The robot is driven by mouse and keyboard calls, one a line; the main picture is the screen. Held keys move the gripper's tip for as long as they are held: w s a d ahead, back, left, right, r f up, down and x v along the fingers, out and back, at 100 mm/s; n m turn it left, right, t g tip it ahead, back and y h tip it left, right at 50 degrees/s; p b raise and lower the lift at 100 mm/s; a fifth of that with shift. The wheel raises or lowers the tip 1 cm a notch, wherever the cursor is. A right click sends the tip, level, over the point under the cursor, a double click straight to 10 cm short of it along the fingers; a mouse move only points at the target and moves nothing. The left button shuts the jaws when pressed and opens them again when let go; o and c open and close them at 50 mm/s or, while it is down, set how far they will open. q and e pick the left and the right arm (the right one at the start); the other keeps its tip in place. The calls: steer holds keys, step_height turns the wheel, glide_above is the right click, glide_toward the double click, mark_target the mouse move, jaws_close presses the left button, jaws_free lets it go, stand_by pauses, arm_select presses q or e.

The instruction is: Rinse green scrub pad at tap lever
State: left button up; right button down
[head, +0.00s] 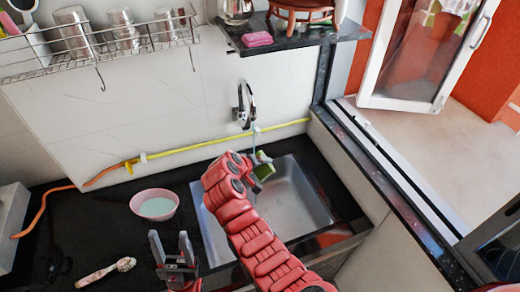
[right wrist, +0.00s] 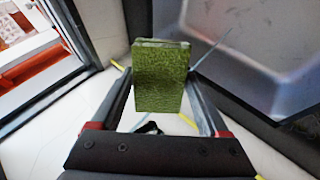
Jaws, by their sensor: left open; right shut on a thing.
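The green scrub pad (head: 264,170) is held over the sink (head: 290,196), below the wall tap (head: 244,104). My right gripper (head: 260,160) is shut on it, partly hidden behind my red arm. In the right wrist view the pad (right wrist: 160,78) stands upright between the two fingers. A thin pale blue streak of water (head: 253,138) runs down from the tap spout towards the pad. In the right wrist view a thin streak passes just right of the pad; I cannot tell whether it touches. My left gripper (head: 174,248) is open and empty over the counter, left of the sink.
A pink bowl (head: 155,204) with pale liquid and a brush (head: 106,272) stand on the dark counter (head: 85,225) at left. A yellow-orange hose (head: 205,143) runs along the wall. A wire rack (head: 100,48) and a dark shelf (head: 290,40) hang above. An open window is at right.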

mark_target(266, 169)
steer(key=s+r+p, duration=0.1)
steer(key=s+r, duration=0.1)
steer(key=s+r+p, duration=0.1)
steer(key=s+p, duration=0.1)
steer(key=shift+s+d+r, duration=0.1)
steer(key=shift+r, duration=0.25)
steer(key=shift+s+r, duration=0.15)
steer(key=shift+s, duration=0.2)
